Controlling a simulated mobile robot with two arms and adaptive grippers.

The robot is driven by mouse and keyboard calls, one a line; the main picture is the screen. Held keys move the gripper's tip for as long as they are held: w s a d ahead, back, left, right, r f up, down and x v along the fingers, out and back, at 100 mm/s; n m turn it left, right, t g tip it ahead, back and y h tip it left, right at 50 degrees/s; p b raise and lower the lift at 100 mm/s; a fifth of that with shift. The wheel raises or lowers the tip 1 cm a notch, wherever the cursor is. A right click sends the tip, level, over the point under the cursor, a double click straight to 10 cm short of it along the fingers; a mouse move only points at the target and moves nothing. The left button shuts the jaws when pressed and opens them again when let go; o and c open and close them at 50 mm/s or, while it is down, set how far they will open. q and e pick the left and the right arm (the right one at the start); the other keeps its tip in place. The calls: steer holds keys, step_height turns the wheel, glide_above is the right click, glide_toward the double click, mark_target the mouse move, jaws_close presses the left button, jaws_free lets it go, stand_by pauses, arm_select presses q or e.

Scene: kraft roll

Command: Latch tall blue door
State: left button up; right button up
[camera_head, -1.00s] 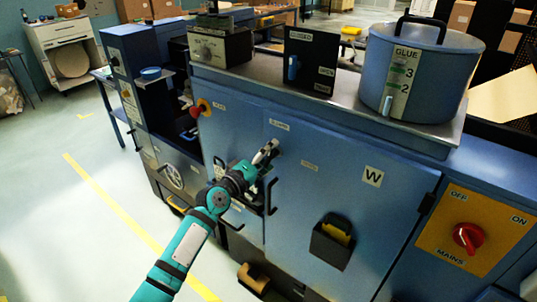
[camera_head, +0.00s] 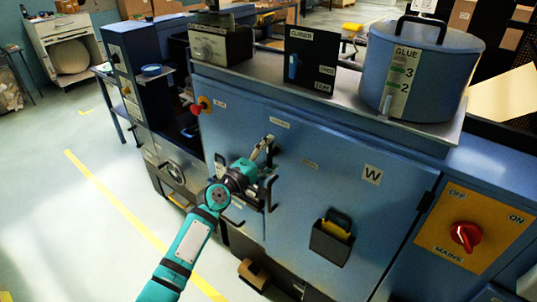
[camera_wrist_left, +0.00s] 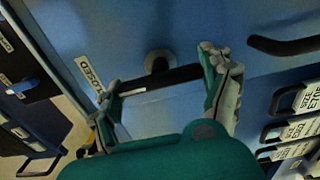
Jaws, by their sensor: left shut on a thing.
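The tall blue door (camera_head: 330,200) carries a W label and looks flush with the cabinet front. Near its upper left corner is a dark latch handle, seen in the left wrist view (camera_wrist_left: 175,78) as a bar on a round pivot. My left gripper (camera_head: 266,148) is at this latch. In the left wrist view the fingers (camera_wrist_left: 165,88) sit at either end of the bar, shut on it. A label reading CLOSED (camera_wrist_left: 90,72) lies beside the left finger. My right gripper is not in view.
A black pull handle (camera_head: 270,194) sticks out of the door below the latch. A black pocket (camera_head: 332,240) hangs on the door. A red mains switch (camera_head: 466,237) is at right. A glue pot (camera_head: 420,70) stands on top. The floor at left is clear.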

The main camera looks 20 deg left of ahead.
arm_select(q)
steer(key=o, duration=1.1)
steer(key=v, duration=1.2)
steer(key=s+a+f+m+g+y, duration=0.1)
steer(key=s+f+m+g+y, duration=0.2)
steer(key=f, duration=0.9)
steer(key=s+f+m+g, duration=0.15)
steer(key=s+f, duration=0.35)
steer(key=f, duration=0.8)
steer(key=s+a+f+m+g+y, duration=0.1)
steer(key=s+f+g+y, duration=0.2)
steer(key=f, duration=0.9)
steer(key=s+f+m+g, duration=0.4)
steer(key=s+f, duration=0.9)
steer(key=s, duration=0.2)
steer(key=s+d+f+m+g, duration=0.1)
steer(key=s+f+m, duration=0.1)
steer(key=s, duration=0.6)
steer(key=s+d+f+m+g, duration=0.1)
steer(key=s+f+m+g, duration=0.1)
steer(key=s, duration=0.6)
steer(key=s+d+f+m+g, duration=0.1)
steer(key=s+f+m, duration=0.2)
steer(key=s, duration=0.4)
steer(key=shift+s+f+g, duration=0.25)
steer(key=shift+s+f, duration=0.15)
steer(key=shift+f, duration=0.45)
